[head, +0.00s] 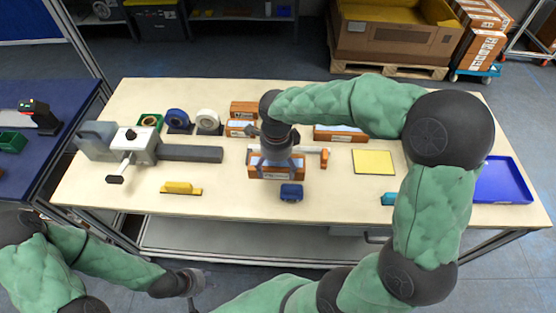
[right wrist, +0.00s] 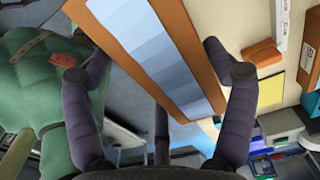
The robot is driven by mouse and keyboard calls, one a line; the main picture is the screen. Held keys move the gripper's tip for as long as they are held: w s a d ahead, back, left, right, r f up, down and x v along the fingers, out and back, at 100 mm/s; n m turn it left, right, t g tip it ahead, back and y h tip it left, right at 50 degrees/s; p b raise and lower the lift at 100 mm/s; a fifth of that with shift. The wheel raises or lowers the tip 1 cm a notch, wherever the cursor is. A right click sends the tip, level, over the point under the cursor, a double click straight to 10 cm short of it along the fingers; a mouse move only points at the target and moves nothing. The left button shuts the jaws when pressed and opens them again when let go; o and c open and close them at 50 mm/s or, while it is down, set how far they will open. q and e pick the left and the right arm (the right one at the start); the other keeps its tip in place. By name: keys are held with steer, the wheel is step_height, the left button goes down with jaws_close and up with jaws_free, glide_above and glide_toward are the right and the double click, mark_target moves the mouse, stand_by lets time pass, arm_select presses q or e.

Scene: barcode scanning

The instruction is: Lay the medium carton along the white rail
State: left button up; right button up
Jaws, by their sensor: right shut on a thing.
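An orange-brown carton with a pale blue top (head: 277,173) is at the middle of the table, on the near side of the white rail (head: 309,150). In the right wrist view the carton (right wrist: 160,55) runs diagonally between the fingers. My right gripper (head: 277,160) is above the carton and shut on it; its fingers (right wrist: 150,75) straddle the carton's sides. Its arm hides part of the rail. I cannot tell whether the carton touches the table. My left gripper (head: 192,284) hangs in front of the table, away from the carton; its fingers are unclear.
More cartons (head: 243,108) stand behind the rail, one (head: 340,133) partly behind my right arm. A grey-white device (head: 135,145) and tape rolls (head: 208,121) are on the left. A yellow pad (head: 373,162) and blue tray (head: 497,182) are on the right. A blue item (head: 291,192) lies in front.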

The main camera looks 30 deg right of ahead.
steer(key=w+d+f, duration=0.2)
steer(key=w, duration=0.1)
steer(key=w+d+f+b, duration=0.1)
steer(key=w+d+f, duration=0.1)
steer(key=w+f, duration=0.1)
steer(key=w+d+f+b, duration=0.1)
steer(key=w+f, duration=0.2)
steer(key=w, duration=0.1)
steer(key=shift+w+d, duration=0.15)
steer(key=shift+d, duration=0.25)
steer(key=shift+w+d+f, duration=0.25)
steer(key=shift+w+f, duration=0.15)
steer(key=shift+f, duration=0.15)
steer(key=shift+w+d+f+b, duration=0.15)
steer(key=shift+f+b, duration=0.3)
steer(key=shift+f, duration=1.25)
steer(key=shift+f, duration=0.15)
steer(key=o, duration=1.3)
